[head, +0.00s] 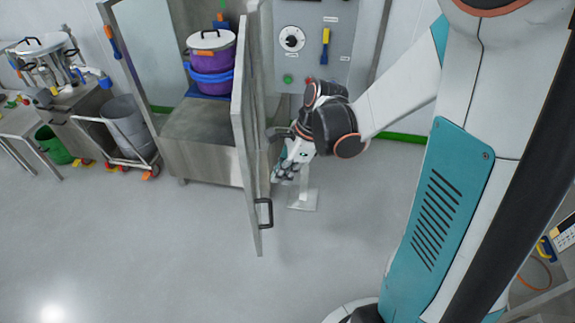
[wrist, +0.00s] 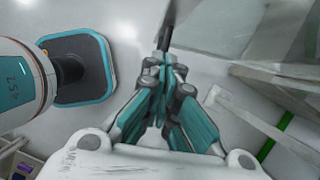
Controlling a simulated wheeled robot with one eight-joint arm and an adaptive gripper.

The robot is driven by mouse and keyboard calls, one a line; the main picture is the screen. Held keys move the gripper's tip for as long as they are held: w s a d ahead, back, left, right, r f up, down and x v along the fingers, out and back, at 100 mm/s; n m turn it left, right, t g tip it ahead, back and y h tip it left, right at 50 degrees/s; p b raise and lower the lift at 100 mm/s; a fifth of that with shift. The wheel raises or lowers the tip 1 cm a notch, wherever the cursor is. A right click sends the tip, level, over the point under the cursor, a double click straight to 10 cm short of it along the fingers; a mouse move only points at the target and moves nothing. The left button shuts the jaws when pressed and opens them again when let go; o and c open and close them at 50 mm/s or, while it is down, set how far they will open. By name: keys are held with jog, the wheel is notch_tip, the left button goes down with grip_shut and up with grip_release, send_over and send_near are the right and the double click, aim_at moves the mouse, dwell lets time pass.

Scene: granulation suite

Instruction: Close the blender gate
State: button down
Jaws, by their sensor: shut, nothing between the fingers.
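The gate (head: 242,140) is a tall grey framed panel that stands swung open, out from the front of the grey cabinet (head: 205,150). Its black handle (head: 264,213) is near the lower free end, on the right face. My gripper (head: 284,172) is on the right side of the gate, close to it and above the handle in the head view. Whether it touches the panel cannot be told. In the wrist view my gripper (wrist: 163,72) has its teal-padded fingers together and empty. A dark bar, probably the handle (wrist: 165,32), shows just beyond the fingertips.
A control panel (head: 310,45) with a dial is behind my arm. A trolley with a grey bin (head: 128,125) and a sink bench are at left. The floor (head: 150,240) in front is clear.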

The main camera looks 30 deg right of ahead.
jog(key=shift+w+a+f+b, duration=0.2)
jog(key=shift+w+a+f, duration=0.1)
jog(key=shift+a, duration=0.45)
jog(key=shift+w+a+f+b, duration=0.2)
jog(key=shift+a+f+b, duration=0.05)
jog(key=shift+a, duration=0.45)
jog(key=shift+w+a+f+b, duration=0.2)
jog(key=shift+w+a+f, duration=0.1)
jog(key=shift+a, duration=0.45)
jog(key=shift+a, duration=0.1)
